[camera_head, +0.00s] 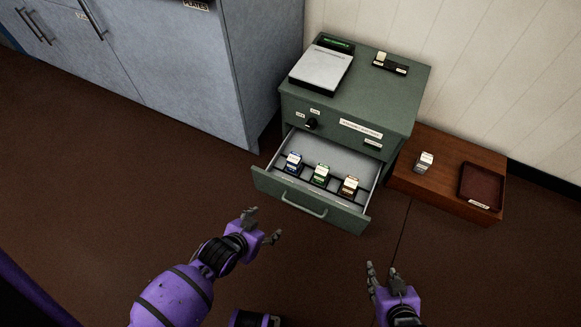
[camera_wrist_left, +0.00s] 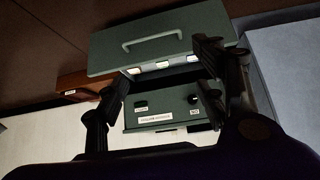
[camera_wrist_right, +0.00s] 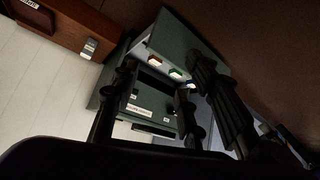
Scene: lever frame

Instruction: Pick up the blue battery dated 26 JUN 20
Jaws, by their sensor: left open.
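The blue battery (camera_head: 293,162) stands leftmost in the open drawer (camera_head: 311,205) of a green cabinet, with a white top; its date is too small to read. A green battery (camera_head: 321,175) and an orange battery (camera_head: 348,187) stand to its right in the same drawer. My left gripper (camera_head: 264,224) is open and empty, in front of the drawer's lower left. My right gripper (camera_head: 380,276) is below and right of the drawer, apart from it; its fingers look spread and empty. The wrist views show the drawer front upside down (camera_wrist_left: 150,45).
The green cabinet (camera_head: 400,100) carries a white-topped device (camera_head: 322,68) and a small black holder (camera_head: 390,64). A low wooden stand (camera_head: 440,200) at right bears a white-topped block (camera_head: 424,162) and a dark tray (camera_head: 482,187). Grey lockers (camera_head: 190,75) stand left. The floor in front is clear.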

